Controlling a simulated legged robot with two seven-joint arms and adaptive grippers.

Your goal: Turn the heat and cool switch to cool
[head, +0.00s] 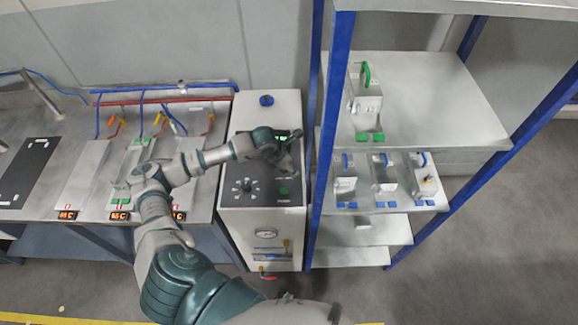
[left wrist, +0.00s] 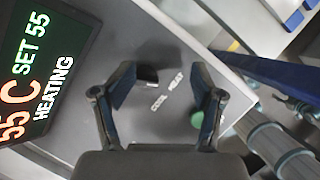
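The control panel (head: 250,190) is the dark top of a white cabinet. My left gripper (head: 287,163) is over its upper right part and hides the switch in the head view. In the left wrist view my left gripper (left wrist: 165,92) is open, with its fingers apart above the panel. The labels COOL (left wrist: 157,104) and HEAT (left wrist: 176,80) show between the fingers. A small black piece, apparently the heat and cool switch (left wrist: 148,73), is beside the left finger; its setting and any contact are unclear. The display (left wrist: 45,75) reads HEATING, SET 55. My right gripper is not seen.
A green button (left wrist: 197,119) is by the right finger. The panel also bears a round dial (head: 243,186). A blue-framed shelf (head: 420,105) stands close to the right of the cabinet. A metal bench (head: 85,135) with cables is on the left.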

